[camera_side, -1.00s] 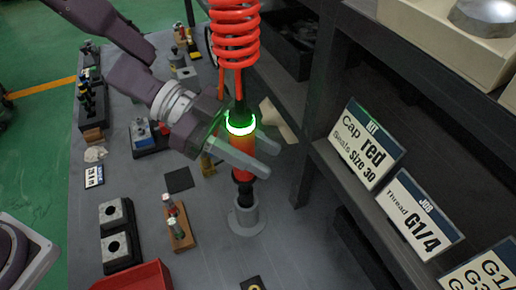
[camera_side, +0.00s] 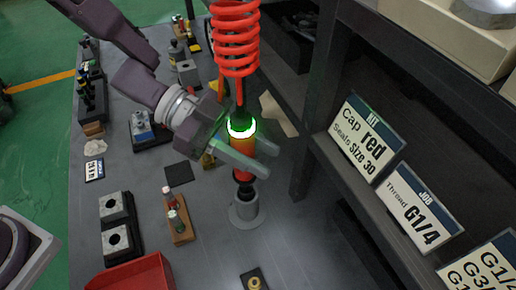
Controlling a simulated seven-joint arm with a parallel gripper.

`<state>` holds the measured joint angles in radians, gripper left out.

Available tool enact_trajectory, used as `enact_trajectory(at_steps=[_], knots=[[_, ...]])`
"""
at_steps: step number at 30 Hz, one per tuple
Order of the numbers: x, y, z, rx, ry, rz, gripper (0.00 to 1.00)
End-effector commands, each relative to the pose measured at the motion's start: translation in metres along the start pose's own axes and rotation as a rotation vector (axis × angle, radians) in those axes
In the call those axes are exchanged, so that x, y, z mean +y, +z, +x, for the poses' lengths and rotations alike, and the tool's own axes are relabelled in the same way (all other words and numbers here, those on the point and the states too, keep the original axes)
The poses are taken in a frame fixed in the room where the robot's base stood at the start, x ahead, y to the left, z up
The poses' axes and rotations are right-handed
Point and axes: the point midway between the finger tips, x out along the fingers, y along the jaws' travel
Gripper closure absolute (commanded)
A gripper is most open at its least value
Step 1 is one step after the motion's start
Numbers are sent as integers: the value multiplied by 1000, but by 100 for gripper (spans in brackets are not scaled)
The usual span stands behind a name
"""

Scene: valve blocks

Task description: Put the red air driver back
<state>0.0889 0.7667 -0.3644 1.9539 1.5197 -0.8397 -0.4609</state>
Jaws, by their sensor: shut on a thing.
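The red air driver (camera_side: 242,160) hangs upright from a red coiled hose (camera_side: 236,45), with a glowing green-white ring near its top. My gripper (camera_side: 258,160) is shut on the driver's body, its fingers on either side. The grey round holder (camera_side: 246,213) stands on the bench directly below. The driver's dark lower end is at the holder's mouth and appears to be partly inside it. How deep it sits is hidden by the holder wall.
A shelf with signs (camera_side: 368,138) stands close on the right. A wooden block with small bottles (camera_side: 179,222), grey blocks (camera_side: 116,240) and a red tray (camera_side: 135,275) lie left of the holder. A dark square pad (camera_side: 178,173) lies behind. The bench front has free room.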

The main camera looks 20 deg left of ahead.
Motion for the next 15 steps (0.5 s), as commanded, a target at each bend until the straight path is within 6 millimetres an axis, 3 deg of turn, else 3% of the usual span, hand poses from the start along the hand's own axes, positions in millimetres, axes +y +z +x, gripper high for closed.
enact_trajectory(at_steps=[15], knots=[[0,10,5,3,0,-1,100]])
